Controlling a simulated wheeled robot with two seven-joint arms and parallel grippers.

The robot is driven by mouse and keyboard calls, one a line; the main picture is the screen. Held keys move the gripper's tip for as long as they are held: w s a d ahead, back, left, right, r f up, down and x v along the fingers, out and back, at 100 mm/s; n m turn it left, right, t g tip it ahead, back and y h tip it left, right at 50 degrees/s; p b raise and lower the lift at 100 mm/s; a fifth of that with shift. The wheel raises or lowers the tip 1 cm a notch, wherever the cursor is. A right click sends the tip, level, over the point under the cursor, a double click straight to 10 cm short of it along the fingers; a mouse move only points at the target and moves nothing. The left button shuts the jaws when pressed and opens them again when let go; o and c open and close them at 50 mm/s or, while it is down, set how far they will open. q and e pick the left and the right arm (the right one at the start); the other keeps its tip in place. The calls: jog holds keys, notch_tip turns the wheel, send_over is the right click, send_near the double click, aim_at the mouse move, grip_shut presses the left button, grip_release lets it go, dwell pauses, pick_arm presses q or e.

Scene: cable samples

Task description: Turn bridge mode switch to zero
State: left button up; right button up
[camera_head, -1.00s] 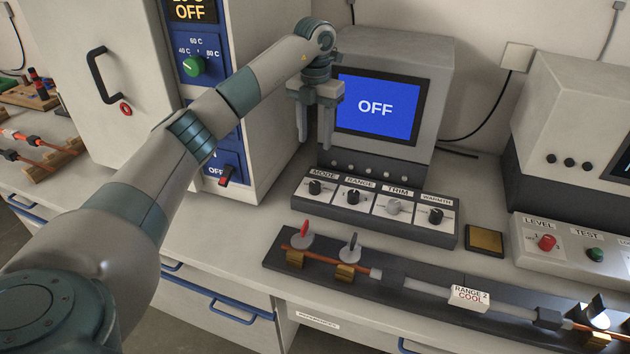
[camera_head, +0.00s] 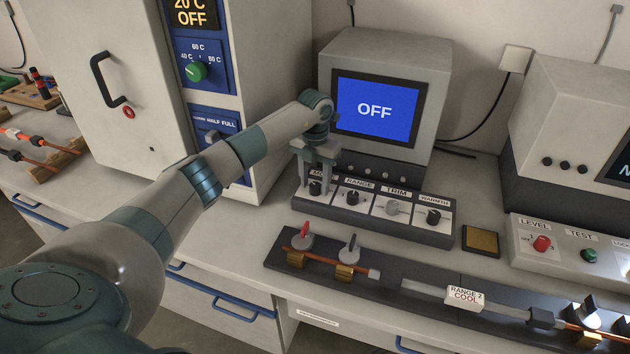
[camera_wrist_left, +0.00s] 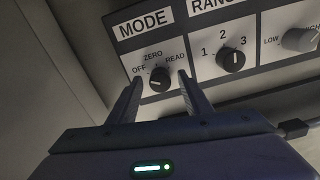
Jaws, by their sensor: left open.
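The MODE switch is a small black knob (camera_head: 315,188) at the left end of the bridge control panel (camera_head: 375,222). In the left wrist view the MODE knob (camera_wrist_left: 160,80) has OFF, ZERO and READ printed around it. Its white mark seems to point left, toward OFF. My left gripper (camera_head: 314,184) points down at this knob. In the left wrist view its two open fingers (camera_wrist_left: 159,84) stand on either side of the knob, with gaps visible. The bridge screen (camera_head: 376,108) reads OFF. My right gripper is not in view.
The RANGE knob (camera_head: 352,198) is close to the right, then the TRIM knob (camera_head: 392,208) and another black knob (camera_head: 433,216). A cable fixture (camera_head: 390,285) lies in front. The oven cabinet (camera_head: 270,90) stands close on the left.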

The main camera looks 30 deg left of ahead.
pick_arm(q)
jog(key=shift+f, duration=0.15)
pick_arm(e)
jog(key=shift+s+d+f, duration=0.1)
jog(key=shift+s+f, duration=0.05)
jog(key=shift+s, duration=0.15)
pick_arm(q)
jog(key=c, duration=1.1)
jog(key=shift+o, duration=0.2)
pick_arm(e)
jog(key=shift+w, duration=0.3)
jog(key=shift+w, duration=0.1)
